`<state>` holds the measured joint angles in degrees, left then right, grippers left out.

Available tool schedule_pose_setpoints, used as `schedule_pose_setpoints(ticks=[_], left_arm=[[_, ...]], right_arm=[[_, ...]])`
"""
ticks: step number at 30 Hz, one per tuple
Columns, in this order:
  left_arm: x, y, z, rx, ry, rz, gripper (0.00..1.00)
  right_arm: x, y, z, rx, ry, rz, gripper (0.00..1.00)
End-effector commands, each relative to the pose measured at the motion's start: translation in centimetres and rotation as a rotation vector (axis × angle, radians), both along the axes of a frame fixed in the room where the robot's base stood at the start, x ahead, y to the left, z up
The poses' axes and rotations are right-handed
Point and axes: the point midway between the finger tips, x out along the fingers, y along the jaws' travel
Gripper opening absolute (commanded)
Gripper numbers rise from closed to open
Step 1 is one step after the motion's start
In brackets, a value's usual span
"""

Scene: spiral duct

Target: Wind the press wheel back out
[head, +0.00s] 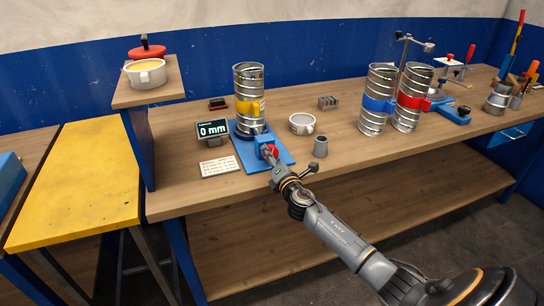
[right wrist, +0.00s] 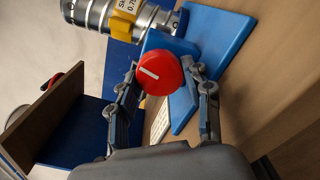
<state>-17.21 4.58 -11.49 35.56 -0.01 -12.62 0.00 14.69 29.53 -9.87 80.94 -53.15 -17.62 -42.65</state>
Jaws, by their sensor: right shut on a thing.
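The press wheel (right wrist: 161,74) is a red round knob with a white line mark, on the front of a blue press block. In the head view the wheel (head: 273,151) is partly hidden by my right gripper (head: 270,158). In the right wrist view the fingers of my right gripper (right wrist: 163,80) are closed on either side of the wheel. The blue press base (head: 279,159) carries a steel spiral duct (head: 249,78) with a yellow label, standing upright. A small display (head: 212,129) beside it reads 0 mm. My left gripper is not in view.
A white cup (head: 302,124) and a grey cone-shaped piece (head: 320,147) stand right of the press. A written card (head: 220,166) lies at its left. Two more ducts, with blue (head: 376,104) and red (head: 411,101) bands, stand farther right. The bench front between is clear.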

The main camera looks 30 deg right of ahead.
Motion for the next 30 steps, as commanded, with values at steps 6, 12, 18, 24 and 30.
schedule_pose_setpoints(ticks=[6, 12, 18, 24, 30], left_arm=[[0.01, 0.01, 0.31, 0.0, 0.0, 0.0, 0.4], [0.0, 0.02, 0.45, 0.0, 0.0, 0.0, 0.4], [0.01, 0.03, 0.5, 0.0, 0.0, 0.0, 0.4], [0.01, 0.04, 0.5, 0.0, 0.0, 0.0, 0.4], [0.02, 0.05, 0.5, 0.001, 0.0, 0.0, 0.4]], right_arm=[[-0.04, 0.02, -0.1, -0.142, 0.036, 0.001, 0.18], [-0.03, 0.04, -0.16, -0.224, 0.057, 0.002, 0.18], [-0.05, 0.04, -0.22, -0.263, 0.067, 0.001, 0.18], [-0.05, 0.03, -0.25, -0.273, 0.069, 0.001, 0.18], [-0.05, 0.03, -0.26, -0.273, 0.069, 0.001, 0.18]])
